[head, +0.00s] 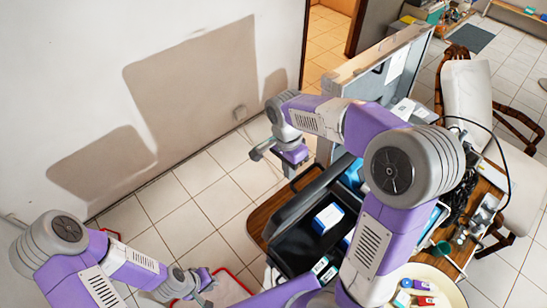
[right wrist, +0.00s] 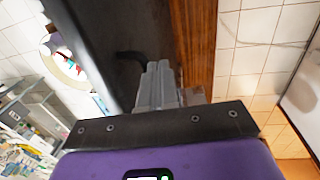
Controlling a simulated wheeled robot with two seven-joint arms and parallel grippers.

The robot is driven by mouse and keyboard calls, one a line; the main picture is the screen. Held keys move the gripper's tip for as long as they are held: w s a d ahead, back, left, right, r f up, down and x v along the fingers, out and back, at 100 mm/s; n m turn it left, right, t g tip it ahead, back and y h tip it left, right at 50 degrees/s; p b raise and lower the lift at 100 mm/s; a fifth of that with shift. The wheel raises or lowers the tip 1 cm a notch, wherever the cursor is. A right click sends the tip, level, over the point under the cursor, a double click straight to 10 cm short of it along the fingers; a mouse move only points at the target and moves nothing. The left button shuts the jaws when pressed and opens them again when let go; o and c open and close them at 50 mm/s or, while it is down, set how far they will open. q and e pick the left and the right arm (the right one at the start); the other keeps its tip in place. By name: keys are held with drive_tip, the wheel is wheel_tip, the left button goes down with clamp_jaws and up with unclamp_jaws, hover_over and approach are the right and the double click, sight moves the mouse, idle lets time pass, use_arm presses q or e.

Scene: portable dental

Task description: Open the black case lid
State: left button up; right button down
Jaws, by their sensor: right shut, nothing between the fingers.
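The black case (head: 290,243) lies on the wooden table in the head view. Its dark inside shows, with a blue-and-white box (head: 328,217) in it. A dark panel, which looks like the raised lid (head: 302,197), runs along its left side; its exact angle is unclear. My right gripper (head: 296,163) is shut and empty above the far-left end of the case, near a black handle. In the right wrist view its fingers (right wrist: 158,88) point past a large black surface (right wrist: 115,40). Contact cannot be told. My left gripper (head: 198,280) is low, left of the case, its fingers unclear.
The wooden table (head: 257,217) edge shows left of the case and as a brown strip in the right wrist view (right wrist: 196,40). A round tray (head: 440,285) with small items stands at lower right. A grey panel stands behind. Tiled floor left of the table is mostly clear.

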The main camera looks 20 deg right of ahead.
drive_tip(key=w+a+r+p, duration=0.1)
drive_tip(key=w+r+p, duration=0.1)
drive_tip(key=r, duration=0.9)
drive_tip(key=shift+w+r+p, duration=0.25)
drive_tip(key=shift+w+p, duration=0.1)
drive_tip(key=shift+w, duration=0.4)
drive_tip(key=shift+a, duration=0.1)
